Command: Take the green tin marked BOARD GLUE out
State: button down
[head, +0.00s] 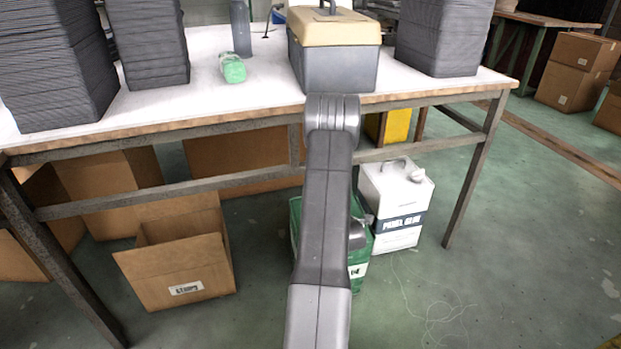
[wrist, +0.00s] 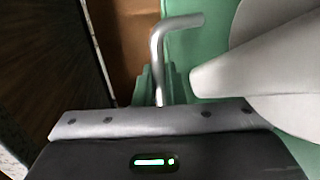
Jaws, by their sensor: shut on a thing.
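The green tin (head: 360,250) stands low under the table, mostly hidden behind my arm in the head view. Only a corner of its white label shows, so its full marking cannot be read. The wrist view looks down close on its green top (wrist: 205,40), with a bent metal handle (wrist: 160,50) and a pale spout or cap (wrist: 275,75). My gripper (wrist: 158,103) is at the handle and shut on it. The fingertips themselves are hidden.
A white PANEL GLUE tin (head: 397,205) stands close on the right. An open carton (head: 180,260) is to the left. The table's front rail (head: 230,181) and legs bound the space. A toolbox (head: 335,60) and panel stacks (head: 148,45) are on top. Floor at front right is clear.

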jog(key=s+d, duration=0.4)
jog(key=s, duration=0.8)
jog(key=s+d, duration=0.4)
jog(key=s, duration=0.9)
dwell(0.9)
jog(key=shift+s, duration=0.1)
